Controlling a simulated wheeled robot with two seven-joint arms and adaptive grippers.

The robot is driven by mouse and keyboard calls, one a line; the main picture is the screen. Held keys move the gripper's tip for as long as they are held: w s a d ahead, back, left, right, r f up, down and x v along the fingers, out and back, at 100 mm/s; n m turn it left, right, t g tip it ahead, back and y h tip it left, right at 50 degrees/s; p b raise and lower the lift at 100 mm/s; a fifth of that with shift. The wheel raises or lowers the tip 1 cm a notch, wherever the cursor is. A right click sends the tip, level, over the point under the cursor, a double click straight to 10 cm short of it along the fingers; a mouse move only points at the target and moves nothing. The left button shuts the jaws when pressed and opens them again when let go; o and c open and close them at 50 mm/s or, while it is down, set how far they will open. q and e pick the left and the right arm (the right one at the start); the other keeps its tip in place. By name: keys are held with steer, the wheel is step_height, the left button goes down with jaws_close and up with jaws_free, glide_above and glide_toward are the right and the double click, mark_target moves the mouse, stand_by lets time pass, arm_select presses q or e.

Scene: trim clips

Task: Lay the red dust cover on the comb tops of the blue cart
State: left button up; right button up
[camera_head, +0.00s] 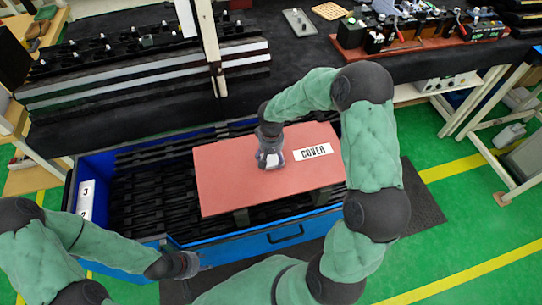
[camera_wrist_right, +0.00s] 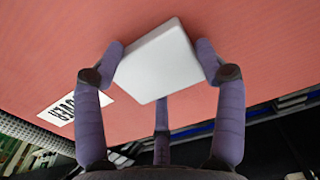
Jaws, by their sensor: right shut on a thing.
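The red dust cover (camera_head: 235,180), marked COVER, is over the right part of the blue cart (camera_head: 255,245). Dark blocks show under its front edge; I cannot tell whether it touches the comb tops. Black comb tops (camera_head: 145,195) are bare on the left of the cart. My right gripper (camera_head: 270,160) is shut on the cover's pale grip block (camera_wrist_right: 158,62), with fingers on both sides in the right wrist view. The label (camera_wrist_right: 75,112) is left of the block there. My left gripper (camera_head: 185,265) is by the cart's front wall, its fingers too unclear to read.
A dark workbench (camera_head: 290,60) with rails and fixtures stands behind the cart, with a pale post (camera_head: 211,45) in front of it. A white frame rack (camera_head: 490,130) stands at the right. Green floor (camera_head: 455,220) is clear at the right.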

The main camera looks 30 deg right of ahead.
steer(key=shift+f+b, duration=0.3)
steer(key=shift+f, duration=0.05)
stand_by(0.4)
steer(key=o, duration=1.5)
